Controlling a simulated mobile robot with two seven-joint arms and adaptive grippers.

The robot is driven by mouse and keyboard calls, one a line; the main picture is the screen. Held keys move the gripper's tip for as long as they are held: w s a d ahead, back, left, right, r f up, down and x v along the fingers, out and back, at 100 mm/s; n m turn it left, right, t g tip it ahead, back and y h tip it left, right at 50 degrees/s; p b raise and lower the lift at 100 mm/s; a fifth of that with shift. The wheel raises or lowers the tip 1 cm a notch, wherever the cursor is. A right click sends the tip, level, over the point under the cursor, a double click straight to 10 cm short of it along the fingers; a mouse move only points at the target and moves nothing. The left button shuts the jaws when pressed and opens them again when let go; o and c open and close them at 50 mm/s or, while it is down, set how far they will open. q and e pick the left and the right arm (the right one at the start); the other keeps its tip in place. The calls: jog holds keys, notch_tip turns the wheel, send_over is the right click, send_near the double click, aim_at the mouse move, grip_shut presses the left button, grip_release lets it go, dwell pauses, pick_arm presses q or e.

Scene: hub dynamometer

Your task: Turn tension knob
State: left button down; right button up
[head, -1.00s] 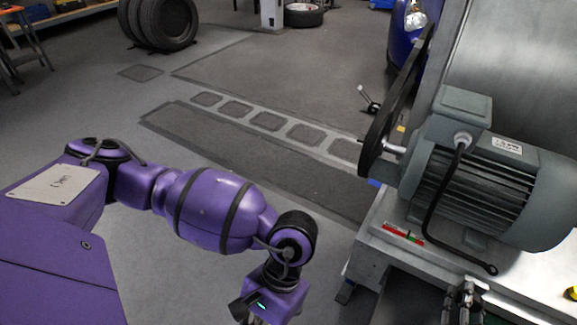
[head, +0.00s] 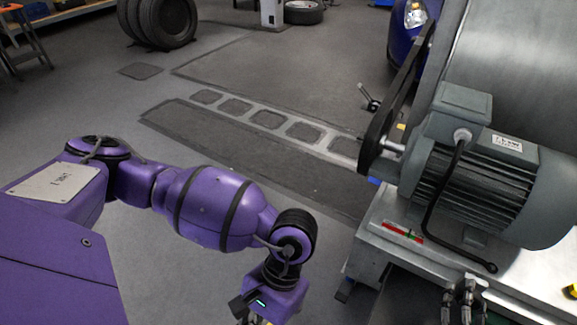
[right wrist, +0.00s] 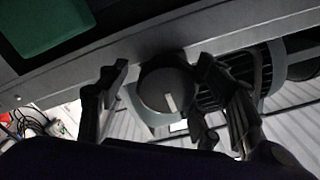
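In the right wrist view, a round dark knob (right wrist: 166,90) with a pale pointer line sits just below a grey panel edge. The line points down and slightly right. My right gripper (right wrist: 162,68) has one finger on each side of the knob. A gap shows at the left finger; the right finger is close to the knob, and I cannot tell if it touches. In the head view, the right gripper's dark fingers (head: 460,300) show at the bottom, and the knob is not seen there. My left gripper (head: 252,312) is mostly cut off at the bottom edge.
A grey motor (head: 490,180) with a black belt (head: 385,115) stands on a metal bench (head: 380,240). A black cable hangs over the motor. Open floor (head: 230,70) lies behind my left arm.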

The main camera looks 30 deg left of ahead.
aim_at(476, 295)
pick_arm(q)
jog(key=shift+w, duration=0.1)
pick_arm(e)
jog(key=shift+a, duration=0.15)
jog(key=shift+r, duration=0.25)
notch_tip(476, 295, up, 10)
jog(key=shift+f, duration=0.25)
dwell(0.4)
